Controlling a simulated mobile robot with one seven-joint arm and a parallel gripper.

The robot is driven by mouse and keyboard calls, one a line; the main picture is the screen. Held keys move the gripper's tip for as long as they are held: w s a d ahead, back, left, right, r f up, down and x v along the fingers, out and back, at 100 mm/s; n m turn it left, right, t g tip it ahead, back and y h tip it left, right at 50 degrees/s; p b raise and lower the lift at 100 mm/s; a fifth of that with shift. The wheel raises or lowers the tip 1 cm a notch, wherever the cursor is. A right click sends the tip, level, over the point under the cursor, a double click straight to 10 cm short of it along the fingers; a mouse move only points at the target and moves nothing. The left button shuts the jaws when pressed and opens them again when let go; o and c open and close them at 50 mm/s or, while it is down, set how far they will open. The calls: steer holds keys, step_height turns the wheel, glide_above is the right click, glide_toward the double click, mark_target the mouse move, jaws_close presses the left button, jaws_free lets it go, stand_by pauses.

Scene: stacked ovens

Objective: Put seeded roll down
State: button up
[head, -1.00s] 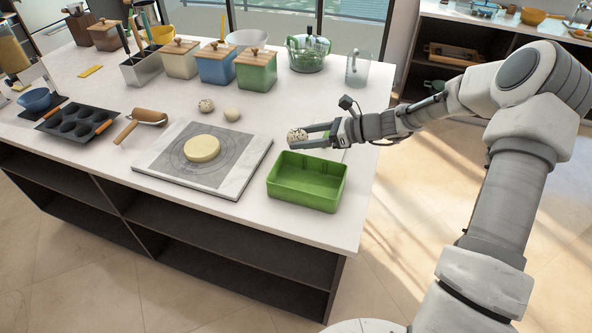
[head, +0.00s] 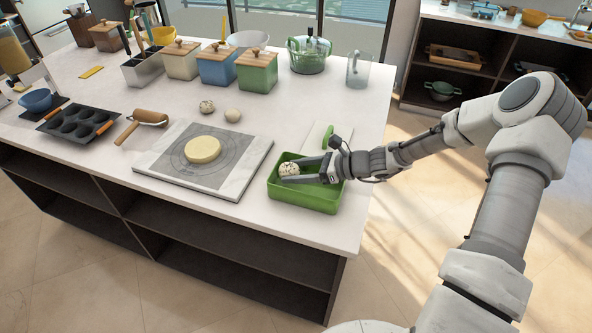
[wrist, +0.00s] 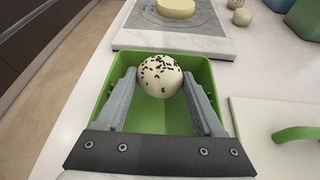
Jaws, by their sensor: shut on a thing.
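The seeded roll (head: 289,169) is a pale ball with dark seeds. It also shows in the wrist view (wrist: 160,76), between the two fingertips. My gripper (head: 291,170) is shut on it, over the green bin (head: 305,200). In the wrist view the green bin (wrist: 118,78) is open-topped, with its walls around the roll and fingers. I cannot tell whether the roll touches the bin floor. A second speckled roll (head: 207,107) and a plain roll (head: 232,115) lie on the counter behind the board.
A marble board (head: 228,183) with a round of dough (head: 203,149) lies left of the bin. A white cutting board with a green-handled tool (head: 327,137) lies behind the bin. A rolling pin (head: 131,129), muffin tin (head: 77,125) and several lidded canisters (head: 257,72) stand farther away.

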steer(key=shift+f, duration=0.1)
steer(key=shift+f+b, duration=0.45)
steer(key=shift+f, duration=0.05)
steer(key=o, duration=1.4)
steer(key=shift+r, duration=0.1)
steer(key=shift+r, duration=0.25)
steer(key=v, duration=1.2)
steer(key=shift+r+p, duration=0.25)
steer(key=shift+p, duration=0.15)
